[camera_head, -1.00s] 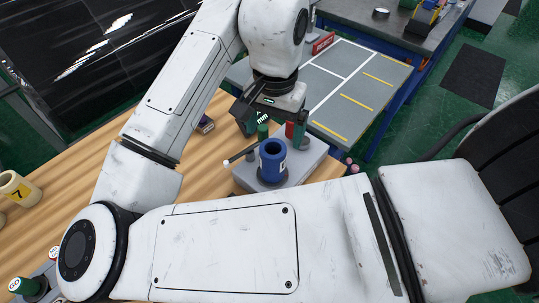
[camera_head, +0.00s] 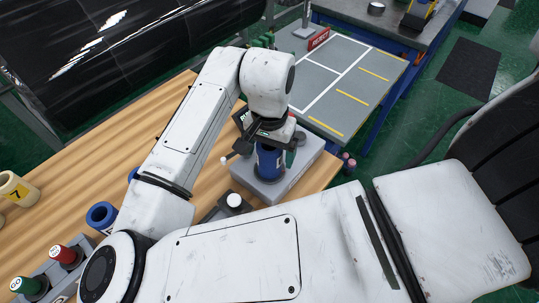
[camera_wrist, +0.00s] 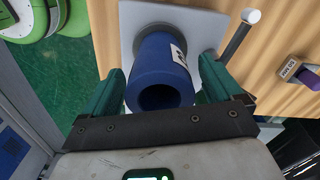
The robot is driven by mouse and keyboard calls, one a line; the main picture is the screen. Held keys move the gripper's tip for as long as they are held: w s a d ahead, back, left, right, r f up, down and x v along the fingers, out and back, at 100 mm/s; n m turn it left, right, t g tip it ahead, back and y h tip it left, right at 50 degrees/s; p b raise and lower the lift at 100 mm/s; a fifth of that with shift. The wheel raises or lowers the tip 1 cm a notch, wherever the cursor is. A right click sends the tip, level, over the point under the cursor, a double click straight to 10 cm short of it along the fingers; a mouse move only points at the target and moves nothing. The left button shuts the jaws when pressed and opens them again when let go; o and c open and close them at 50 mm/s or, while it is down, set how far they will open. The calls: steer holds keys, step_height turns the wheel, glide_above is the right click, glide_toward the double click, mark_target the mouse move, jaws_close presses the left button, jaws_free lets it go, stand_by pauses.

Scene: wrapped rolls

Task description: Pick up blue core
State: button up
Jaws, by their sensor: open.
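The blue core (camera_head: 267,163) is a hollow blue cylinder with a white label, standing upright on a grey base. In the wrist view the blue core (camera_wrist: 158,62) stands between my two green fingers, with its open end facing the camera. My gripper (camera_wrist: 161,72) is open. A gap shows between each finger and the core's side, clearer on the right. In the head view my gripper (camera_head: 270,143) is down over the top of the core and hides its upper end.
The grey base (camera_head: 297,167) stands near the wooden table's edge, with a rod at its side. Another blue core (camera_head: 100,214) and a cream core marked 7 (camera_head: 17,187) are at left. A dark object with a white knob (camera_head: 234,201) is nearby.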

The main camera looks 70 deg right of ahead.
steer(key=shift+c, duration=0.2)
steer(key=c, duration=1.3)
step_height(320, 180, up, 10)
steer(key=shift+r, duration=0.1)
